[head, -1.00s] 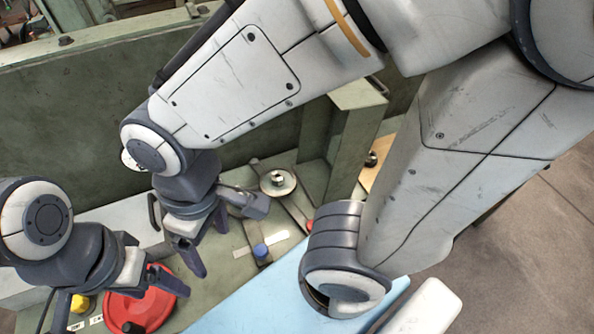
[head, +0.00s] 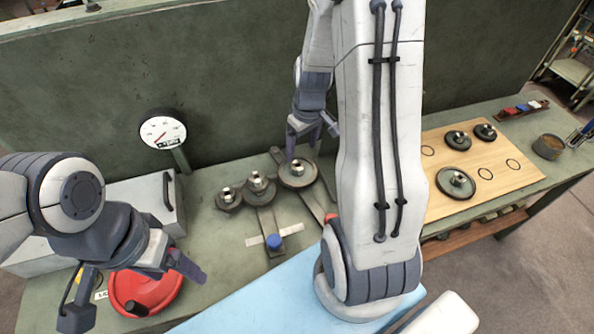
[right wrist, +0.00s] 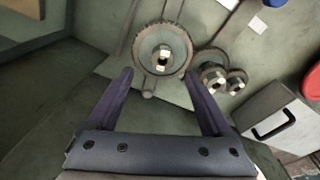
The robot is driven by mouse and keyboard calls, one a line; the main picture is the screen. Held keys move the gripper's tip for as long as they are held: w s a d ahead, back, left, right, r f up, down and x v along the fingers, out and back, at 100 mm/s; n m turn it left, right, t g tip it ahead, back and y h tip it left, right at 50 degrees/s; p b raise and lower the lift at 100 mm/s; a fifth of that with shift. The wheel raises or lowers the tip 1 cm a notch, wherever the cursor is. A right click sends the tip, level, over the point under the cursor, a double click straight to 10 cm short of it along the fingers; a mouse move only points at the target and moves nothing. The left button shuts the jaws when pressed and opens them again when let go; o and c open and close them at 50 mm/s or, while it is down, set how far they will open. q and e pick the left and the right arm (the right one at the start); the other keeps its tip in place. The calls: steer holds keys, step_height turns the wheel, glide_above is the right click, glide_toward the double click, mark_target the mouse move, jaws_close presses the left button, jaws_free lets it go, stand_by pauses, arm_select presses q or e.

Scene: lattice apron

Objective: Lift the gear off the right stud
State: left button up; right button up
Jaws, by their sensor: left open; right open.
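The gear on the right stud (head: 297,178) is a dark toothed disc with a bright metal nut at its centre, the rightmost of three gears in a row on the bench. It fills the upper middle of the right wrist view (right wrist: 145,58). My right gripper (head: 312,144) is open and empty, its fingers pointing down near this gear's back edge. In the right wrist view (right wrist: 158,75) the gear lies beyond and between the fingertips, apparently untouched. The smaller middle gear (head: 259,193) and left gear (head: 228,204) sit beside it. My left gripper (head: 138,296) is open above a red handwheel (head: 160,293).
A gauge (head: 163,133) and a grey case (head: 150,210) stand left of the gears. A blue knob (head: 273,241) is in front. A wooden board (head: 500,184) with several dark gears and a round tin (head: 548,147) are at right. A green wall (head: 230,85) rises behind.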

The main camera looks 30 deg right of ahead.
mark_target(297, 167)
steer(key=f, duration=0.4)
steer(key=w+f, duration=0.1)
steer(key=f, duration=0.2)
steer(key=shift+a+f, duration=0.1)
steer(key=shift+a, duration=0.15)
jaws_close()
steer(key=shift+p, duration=0.3)
stand_by(0.8)
